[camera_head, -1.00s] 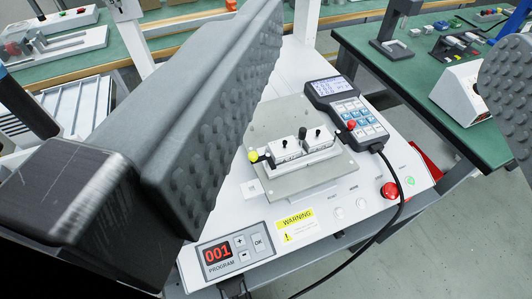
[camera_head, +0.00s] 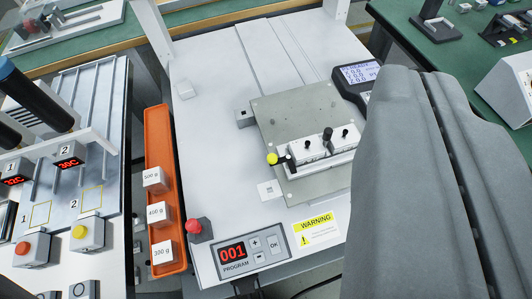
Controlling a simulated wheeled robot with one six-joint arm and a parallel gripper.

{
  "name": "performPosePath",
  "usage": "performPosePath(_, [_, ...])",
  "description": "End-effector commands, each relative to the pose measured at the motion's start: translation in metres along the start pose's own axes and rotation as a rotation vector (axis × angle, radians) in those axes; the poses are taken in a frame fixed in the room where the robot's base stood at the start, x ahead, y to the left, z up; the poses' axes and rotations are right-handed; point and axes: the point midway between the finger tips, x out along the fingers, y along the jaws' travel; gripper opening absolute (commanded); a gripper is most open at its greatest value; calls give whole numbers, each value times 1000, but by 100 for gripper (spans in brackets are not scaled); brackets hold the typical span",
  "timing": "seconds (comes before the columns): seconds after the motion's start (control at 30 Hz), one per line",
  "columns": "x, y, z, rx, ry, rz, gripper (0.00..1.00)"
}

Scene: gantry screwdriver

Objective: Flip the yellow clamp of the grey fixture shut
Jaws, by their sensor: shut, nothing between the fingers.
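The grey fixture (camera_head: 283,112) is a flat plate on the white machine bed, with white blocks and black knobs along its front part. The yellow clamp (camera_head: 272,158) shows as a round yellow knob on a short dark lever at the left end of the blocks, sticking out to the left. Its exact hinge angle is hard to tell. My gripper (camera_head: 434,95) fills the right of the view, its two grey fingers shut together and empty.
A keypad unit (camera_head: 357,76) stands behind the fixture's right side, partly hidden. A program panel (camera_head: 249,251) and a red button (camera_head: 194,227) are at the front. An orange tray (camera_head: 158,135) holding weights lies left.

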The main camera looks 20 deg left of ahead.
Motion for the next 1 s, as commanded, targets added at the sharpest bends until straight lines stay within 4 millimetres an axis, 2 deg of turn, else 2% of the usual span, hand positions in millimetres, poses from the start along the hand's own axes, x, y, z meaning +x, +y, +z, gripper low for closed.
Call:
performPosePath(0.1, [24,-6,2,-12,-99,-16,0])
performPosePath(0.4, [75,-21,13,-48,-343,-52,0])
performPosePath(1.0, [162,-58,44,-139,-826,-121,0])
